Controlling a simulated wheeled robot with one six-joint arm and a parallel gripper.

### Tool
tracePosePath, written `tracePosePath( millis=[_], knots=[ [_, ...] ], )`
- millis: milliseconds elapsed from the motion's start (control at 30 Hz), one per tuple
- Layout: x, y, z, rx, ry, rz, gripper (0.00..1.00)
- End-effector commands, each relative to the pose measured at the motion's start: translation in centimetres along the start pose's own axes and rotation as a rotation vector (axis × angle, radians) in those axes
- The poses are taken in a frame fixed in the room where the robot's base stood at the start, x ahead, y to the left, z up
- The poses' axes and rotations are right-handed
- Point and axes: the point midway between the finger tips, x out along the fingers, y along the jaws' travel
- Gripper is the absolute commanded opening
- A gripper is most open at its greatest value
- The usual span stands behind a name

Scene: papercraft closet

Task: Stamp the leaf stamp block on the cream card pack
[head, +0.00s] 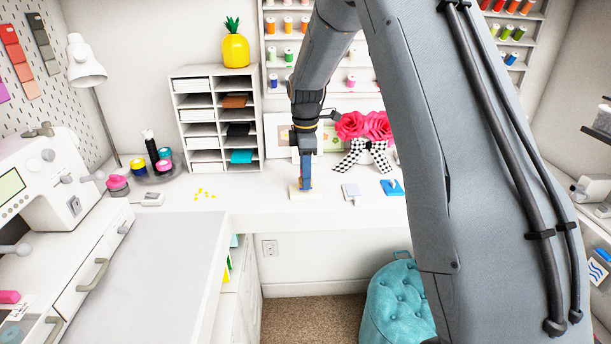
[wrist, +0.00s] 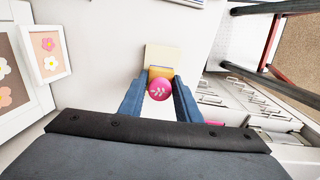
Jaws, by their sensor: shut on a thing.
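My gripper (head: 305,184) points straight down over the white desk and is shut on the leaf stamp block. In the wrist view, the stamp block (wrist: 160,89) shows a round pink top with a white leaf mark above a tan body, between the two blue fingers. The cream card pack (head: 295,194) lies flat on the desk below the fingertips. In the wrist view, the card pack (wrist: 163,54) extends beyond the block, which covers its near part. I cannot tell whether the block touches the card. The stamp's underside is hidden.
A white stamp-like piece (head: 351,191) and a blue pad (head: 392,187) lie to the right. Pink flowers with a checkered bow (head: 364,140) and framed pictures (wrist: 46,42) stand behind. A paper shelf (head: 216,120) stands back left.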

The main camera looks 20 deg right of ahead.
Motion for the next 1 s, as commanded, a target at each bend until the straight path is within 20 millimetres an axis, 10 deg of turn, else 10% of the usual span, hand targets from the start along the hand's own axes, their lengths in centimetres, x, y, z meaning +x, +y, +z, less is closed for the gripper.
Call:
tracePosePath(
  millis=[1000],
  knots=[
    [1.3,0.0,0.0,0.000,0.000,0.000,0.00]
  ],
)
